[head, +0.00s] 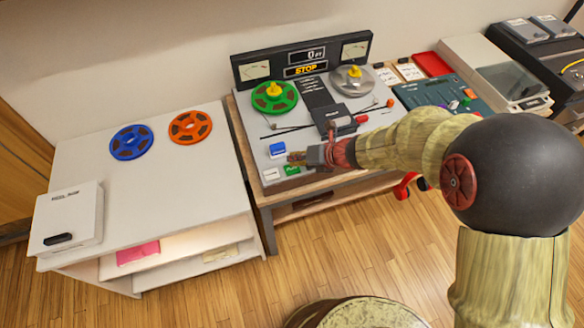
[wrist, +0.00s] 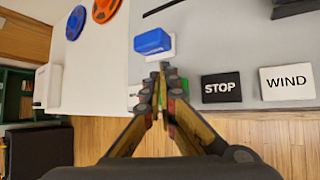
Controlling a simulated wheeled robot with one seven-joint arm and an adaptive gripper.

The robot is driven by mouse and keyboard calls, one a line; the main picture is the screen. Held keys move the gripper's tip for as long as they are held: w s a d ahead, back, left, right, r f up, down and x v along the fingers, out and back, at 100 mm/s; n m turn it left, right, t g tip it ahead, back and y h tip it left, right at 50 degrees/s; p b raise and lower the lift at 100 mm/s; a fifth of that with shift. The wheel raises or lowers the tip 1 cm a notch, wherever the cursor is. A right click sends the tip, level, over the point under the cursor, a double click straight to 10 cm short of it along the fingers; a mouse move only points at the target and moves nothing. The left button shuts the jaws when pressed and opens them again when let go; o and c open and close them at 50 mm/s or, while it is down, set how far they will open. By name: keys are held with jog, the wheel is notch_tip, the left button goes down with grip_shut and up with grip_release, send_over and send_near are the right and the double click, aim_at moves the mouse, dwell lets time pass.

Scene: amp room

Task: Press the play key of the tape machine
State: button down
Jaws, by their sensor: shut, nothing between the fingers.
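The tape machine (head: 240,118) stands on a low wooden stand, with a green reel (head: 274,98) on its left and a metal reel (head: 352,79) on its right. Its display (head: 306,70) reads STOP. A green key (head: 292,170), apparently the play key, is at the front edge beside a white key (head: 271,174); its lettering is too small to read surely. A blue key (head: 277,150) is behind them and shows in the wrist view (wrist: 153,42). My gripper (head: 296,158) is shut and empty above the keys, its tips (wrist: 160,70) near the blue key. The fingers mostly hide the green key in the wrist view.
A black STOP key (wrist: 221,87) and a white WIND key (wrist: 287,82) lie right of my fingers. A white table (head: 190,190) at left holds blue (head: 132,142) and orange (head: 190,127) reels and a white box (head: 66,218). A mixer (head: 445,100) stands right.

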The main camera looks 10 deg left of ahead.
jog(key=shift+f, duration=0.15)
jog(key=shift+f, duration=0.25)
jog(key=shift+f+b, duration=0.5)
dwell(0.7)
jog(key=shift+r, duration=0.1)
jog(key=shift+r+p, duration=0.85)
jog(key=shift+p, duration=0.1)
notch_tip(320, 180, up, 5)
jog(key=p, duration=0.5)
